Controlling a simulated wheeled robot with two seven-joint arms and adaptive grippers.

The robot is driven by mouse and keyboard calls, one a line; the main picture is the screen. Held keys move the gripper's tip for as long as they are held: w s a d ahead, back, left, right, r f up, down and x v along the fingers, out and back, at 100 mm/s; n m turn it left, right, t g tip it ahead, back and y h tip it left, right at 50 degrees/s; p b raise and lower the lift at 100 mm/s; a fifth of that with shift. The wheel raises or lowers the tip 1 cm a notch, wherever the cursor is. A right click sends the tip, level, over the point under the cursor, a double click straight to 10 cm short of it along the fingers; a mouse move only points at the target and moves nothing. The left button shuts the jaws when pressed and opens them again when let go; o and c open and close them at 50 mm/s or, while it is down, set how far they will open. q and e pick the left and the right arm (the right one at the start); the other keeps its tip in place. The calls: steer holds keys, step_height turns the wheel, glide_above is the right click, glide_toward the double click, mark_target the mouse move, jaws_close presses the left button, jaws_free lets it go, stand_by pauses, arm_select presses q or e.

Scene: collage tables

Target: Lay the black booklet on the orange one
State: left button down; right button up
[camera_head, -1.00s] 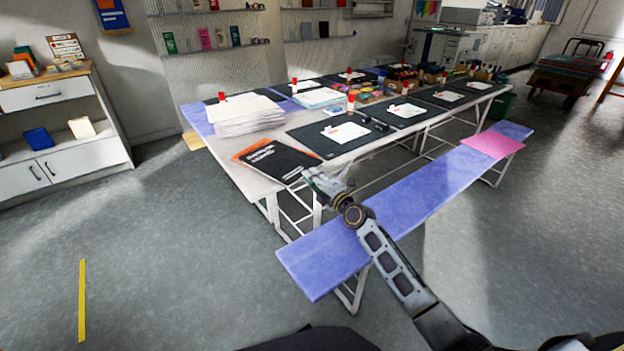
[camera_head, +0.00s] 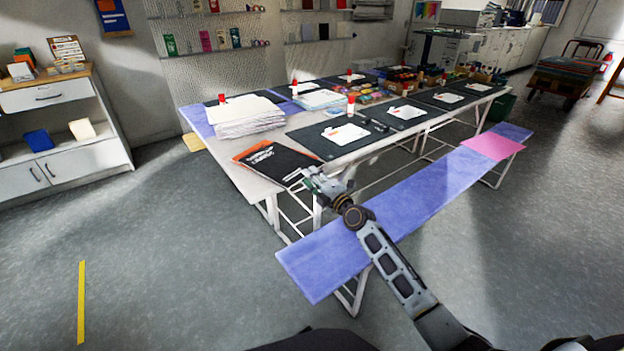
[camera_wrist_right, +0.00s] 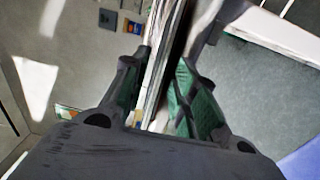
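A black booklet (camera_head: 274,164) with white lettering lies at the near left corner of the long white table. An orange booklet (camera_head: 239,157) shows as a narrow strip along its left and far edges, mostly hidden under the black one. My right gripper (camera_head: 312,181) is at the black booklet's near right corner, by the table's edge. In the right wrist view the two fingers (camera_wrist_right: 160,75) stand apart, with a dark strip and pale edges seen between and beyond them. I cannot tell whether they touch the booklet. My left gripper is not in view.
A stack of white paper (camera_head: 246,122) stands behind the booklets. A black mat (camera_head: 318,147) with a white sheet lies to their right. A blue bench (camera_head: 370,235) runs along the table's near side, below my right arm. The floor at left is clear.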

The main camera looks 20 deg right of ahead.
steer(key=shift+s+r, duration=0.1)
arm_select(q)
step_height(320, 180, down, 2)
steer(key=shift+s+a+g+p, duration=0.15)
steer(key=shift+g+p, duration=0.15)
steer(key=shift+p, duration=0.35)
arm_select(e)
steer(key=v, duration=1.1)
steer(key=shift+s, duration=0.4)
steer(key=shift+d, duration=0.2)
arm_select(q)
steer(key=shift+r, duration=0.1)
